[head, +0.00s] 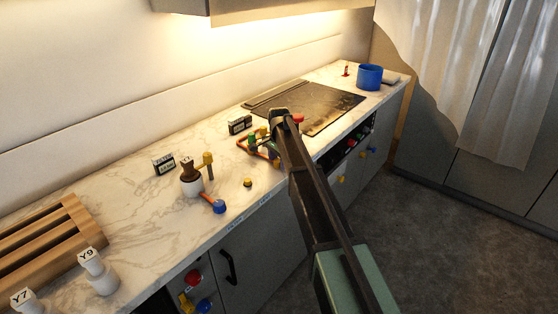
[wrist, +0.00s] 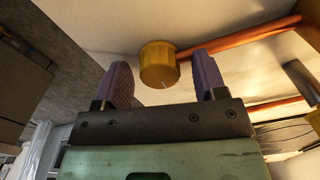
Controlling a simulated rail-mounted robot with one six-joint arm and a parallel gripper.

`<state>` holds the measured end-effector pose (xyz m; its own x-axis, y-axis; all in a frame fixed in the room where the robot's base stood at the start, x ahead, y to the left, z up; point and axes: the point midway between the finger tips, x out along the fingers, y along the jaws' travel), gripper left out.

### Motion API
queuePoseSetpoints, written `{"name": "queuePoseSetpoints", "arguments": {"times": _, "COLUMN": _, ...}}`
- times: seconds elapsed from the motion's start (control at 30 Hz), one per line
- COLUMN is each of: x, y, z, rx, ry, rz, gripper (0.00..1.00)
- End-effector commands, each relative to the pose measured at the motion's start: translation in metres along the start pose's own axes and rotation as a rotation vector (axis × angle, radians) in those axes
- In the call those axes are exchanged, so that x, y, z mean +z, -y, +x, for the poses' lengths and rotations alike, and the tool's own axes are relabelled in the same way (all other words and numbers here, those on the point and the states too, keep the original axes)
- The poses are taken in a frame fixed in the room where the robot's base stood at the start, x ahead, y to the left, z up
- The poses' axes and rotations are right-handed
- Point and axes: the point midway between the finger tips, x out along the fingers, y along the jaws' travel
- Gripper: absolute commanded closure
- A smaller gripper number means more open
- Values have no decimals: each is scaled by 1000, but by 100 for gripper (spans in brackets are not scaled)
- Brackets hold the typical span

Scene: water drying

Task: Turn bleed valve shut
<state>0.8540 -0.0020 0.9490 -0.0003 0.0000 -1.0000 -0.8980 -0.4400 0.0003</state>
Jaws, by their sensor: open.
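In the wrist view, a yellow cylindrical knob (wrist: 158,64) sits between the two purple finger pads of my gripper (wrist: 163,72). The fingers are open, with a visible gap on each side of the knob. A copper-orange pipe (wrist: 240,38) runs right from behind the knob. In the head view, my arm reaches over the counter to a cluster of pipework with a green knob (head: 252,141) and a red knob (head: 298,118); my arm's end hides part of it and my fingertips. No label shows which knob is the bleed valve.
A dark cooktop (head: 318,108) and a blue pot (head: 369,77) lie beyond the pipework. Small displays (head: 163,164) (head: 240,124), a blue-ended copper piece (head: 219,206), a brown-topped white bottle (head: 191,184) and a wooden rack (head: 45,240) are on the marble counter to the left.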

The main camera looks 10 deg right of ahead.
Motion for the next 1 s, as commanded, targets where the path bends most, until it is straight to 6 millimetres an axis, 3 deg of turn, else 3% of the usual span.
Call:
{"name": "queuePoseSetpoints", "arguments": {"times": 0.17, "x": 0, "y": 0, "z": -13, "rx": 0, "ry": 0, "rz": 0, "gripper": 35}}
{"name": "queuePoseSetpoints", "arguments": {"times": 0.5, "x": 0, "y": 0, "z": -93, "rx": 0, "ry": 0, "rz": 0, "gripper": 35}}
{"name": "queuePoseSetpoints", "arguments": {"times": 0.6, "x": 0, "y": 0, "z": -108, "rx": 0, "ry": 0, "rz": 0, "gripper": 35}}
{"name": "queuePoseSetpoints", "arguments": {"times": 1.0, "x": 0, "y": 0, "z": -108, "rx": 0, "ry": 0, "rz": -14, "gripper": 35}}
